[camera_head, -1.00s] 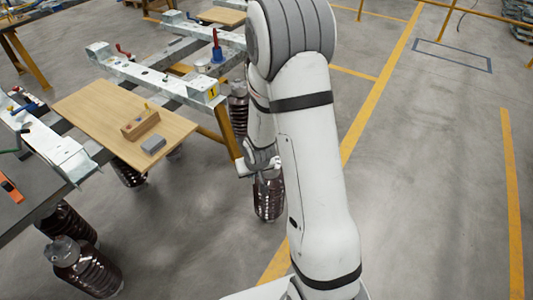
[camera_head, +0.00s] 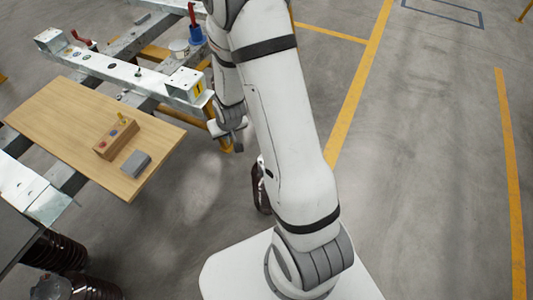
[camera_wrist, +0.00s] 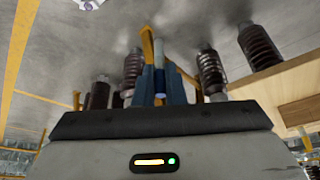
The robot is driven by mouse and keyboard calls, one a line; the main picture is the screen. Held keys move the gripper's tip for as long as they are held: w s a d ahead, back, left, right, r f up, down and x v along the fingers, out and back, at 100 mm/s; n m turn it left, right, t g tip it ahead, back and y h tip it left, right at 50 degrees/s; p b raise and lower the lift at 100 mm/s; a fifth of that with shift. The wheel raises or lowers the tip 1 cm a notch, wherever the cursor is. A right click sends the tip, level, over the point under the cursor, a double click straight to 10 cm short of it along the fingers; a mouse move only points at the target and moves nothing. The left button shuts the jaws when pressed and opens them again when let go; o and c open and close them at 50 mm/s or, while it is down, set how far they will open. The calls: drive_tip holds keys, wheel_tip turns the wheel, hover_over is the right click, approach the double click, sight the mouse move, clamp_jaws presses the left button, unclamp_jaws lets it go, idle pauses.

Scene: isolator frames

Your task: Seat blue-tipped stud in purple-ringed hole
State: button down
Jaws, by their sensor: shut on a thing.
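My gripper (camera_wrist: 163,80) shows in the wrist view with its blue-grey fingers shut on a pale, round-bodied stud (camera_wrist: 173,78). In the head view my gripper (camera_head: 236,140) hangs right of the wooden board, near a yellow frame leg, and the stud is too small to tell. I cannot pick out a purple ring on any hole.
A red-and-blue tool (camera_head: 195,30) and a white cup (camera_head: 179,48) stand behind the beam. Dark ribbed insulators (camera_wrist: 258,48) stand around. Floor at right is clear.

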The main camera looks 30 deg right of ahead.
drive_tip(key=w+d+f+m+h+b, duration=0.1)
drive_tip(key=w+d+f+m+b, duration=0.1)
drive_tip(key=d+f+b, duration=0.9)
drive_tip(key=w+d+f+m+b, duration=0.1)
drive_tip(key=w+d+f+b, duration=0.3)
drive_tip(key=b, duration=1.3)
drive_tip(key=f+b, duration=0.1)
drive_tip(key=f, duration=0.1)
drive_tip(key=s+d+f+b, duration=0.1)
drive_tip(key=f, duration=0.2)
drive_tip(key=f+b, duration=0.1)
drive_tip(key=f, duration=0.2)
drive_tip(key=shift+s+d, duration=0.15)
drive_tip(key=shift+d, duration=0.15)
drive_tip(key=shift+f+b, duration=0.2)
drive_tip(key=shift+b, duration=0.2)
drive_tip(key=c, duration=1.5)
unclamp_jaws()
drive_tip(key=shift+r, duration=0.1)
